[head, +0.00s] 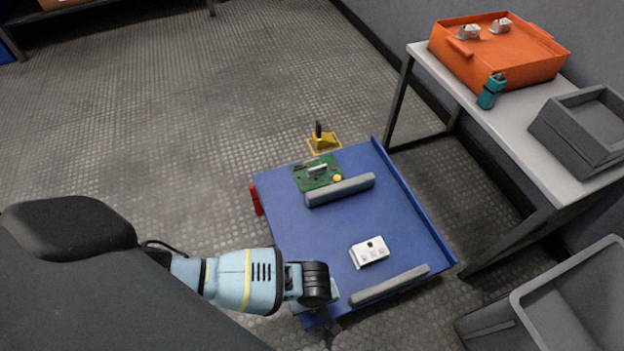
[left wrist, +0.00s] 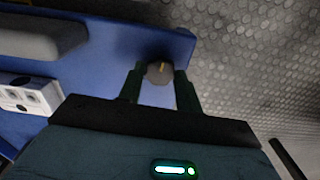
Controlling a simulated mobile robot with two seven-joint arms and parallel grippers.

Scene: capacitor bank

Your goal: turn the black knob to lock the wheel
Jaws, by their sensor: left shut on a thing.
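The black knob (left wrist: 160,72) shows in the left wrist view as a dark round cap with a yellow mark, at the edge of the blue cart (head: 390,222). My left gripper (left wrist: 159,78) is shut on it, with one finger on each side. In the head view my left arm reaches to the near left corner of the cart, and its wrist hides the knob. I cannot make out the wheel in either view. My right gripper is not in view.
A green circuit board (head: 308,180), a white block (head: 369,252) and grey bars (head: 340,190) are on the cart. A table (head: 500,125) with an orange crate (head: 480,68) is at right. The floor at left is clear.

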